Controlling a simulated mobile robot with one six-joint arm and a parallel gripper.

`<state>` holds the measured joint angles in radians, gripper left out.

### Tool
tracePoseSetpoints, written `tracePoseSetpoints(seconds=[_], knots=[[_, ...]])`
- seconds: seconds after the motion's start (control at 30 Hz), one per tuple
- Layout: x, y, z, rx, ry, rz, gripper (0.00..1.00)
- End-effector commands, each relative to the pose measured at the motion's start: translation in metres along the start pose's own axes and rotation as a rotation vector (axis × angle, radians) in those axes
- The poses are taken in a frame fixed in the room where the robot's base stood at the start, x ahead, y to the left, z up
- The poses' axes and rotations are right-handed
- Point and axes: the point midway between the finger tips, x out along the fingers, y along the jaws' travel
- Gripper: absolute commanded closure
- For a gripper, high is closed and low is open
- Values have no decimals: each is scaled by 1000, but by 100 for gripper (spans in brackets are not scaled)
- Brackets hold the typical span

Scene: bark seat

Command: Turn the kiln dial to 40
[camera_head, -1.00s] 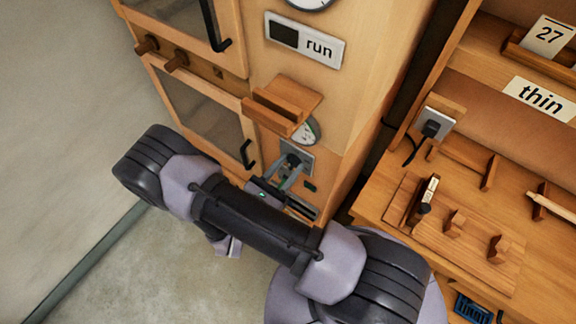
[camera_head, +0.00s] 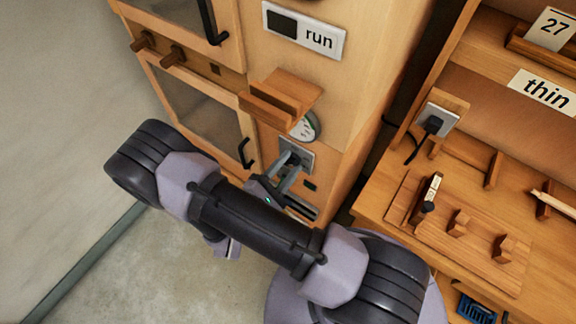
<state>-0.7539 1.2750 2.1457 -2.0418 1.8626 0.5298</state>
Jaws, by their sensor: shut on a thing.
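My gripper (camera_head: 290,166) reaches up to a small grey plate (camera_head: 306,158) on the front of the wooden kiln cabinet. Its fingers are shut on a dark knob (camera_head: 294,158) on that plate, which I take to be the kiln dial. The fingers partly cover the knob, and no numbers or pointer can be read. Above the plate is a round white face with green marking (camera_head: 309,127). A wooden bracket hides its upper left part, so its reading cannot be made out.
The wooden bracket (camera_head: 284,95) sticks out just above the gripper. A door handle (camera_head: 246,153) is close at left. A "run" sign (camera_head: 319,39) is higher up. A workbench with a pegged board (camera_head: 470,235) and a socket (camera_head: 436,121) stands at right. Bare floor lies below left.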

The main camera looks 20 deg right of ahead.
Motion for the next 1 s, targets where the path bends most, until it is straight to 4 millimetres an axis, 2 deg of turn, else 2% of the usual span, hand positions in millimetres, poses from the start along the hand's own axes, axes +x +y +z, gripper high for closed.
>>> tracePoseSetpoints(seconds=[0.4, 0.97, 1.0], knots=[[0, -1, 0, 176, 1, 0, 100], [0, -1, 0, 202, 1, 0, 100], [0, -1, 0, 202, 1, 0, 57]])
